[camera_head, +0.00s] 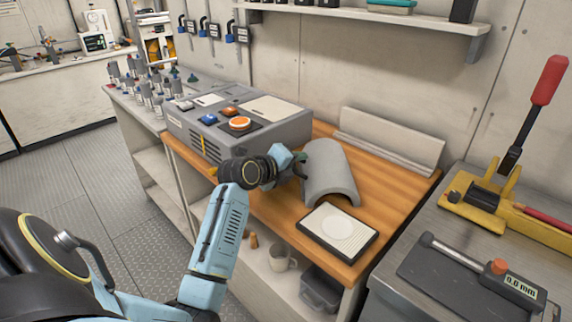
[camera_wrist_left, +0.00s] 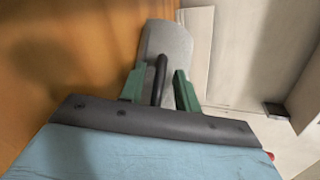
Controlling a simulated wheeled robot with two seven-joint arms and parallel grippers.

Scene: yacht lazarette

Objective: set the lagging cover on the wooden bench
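The grey, half-round lagging cover (camera_head: 330,170) appears to rest on the wooden bench (camera_head: 393,204), arched side up, behind a framed white pad. My left gripper (camera_head: 300,165) is at the cover's left side. In the left wrist view the fingers of the left gripper (camera_wrist_left: 159,90) stand apart, with a dark handle (camera_wrist_left: 160,78) between them and a small gap on each side. The grey cover (camera_wrist_left: 168,42) shows beyond the fingertips. My right gripper is not in view.
A grey control box (camera_head: 240,118) with coloured buttons stands left of the cover. The framed white pad (camera_head: 337,232) lies at the front. A pale angled panel (camera_head: 392,141) stands along the back. A grey side table (camera_head: 470,260) with tools is at the right.

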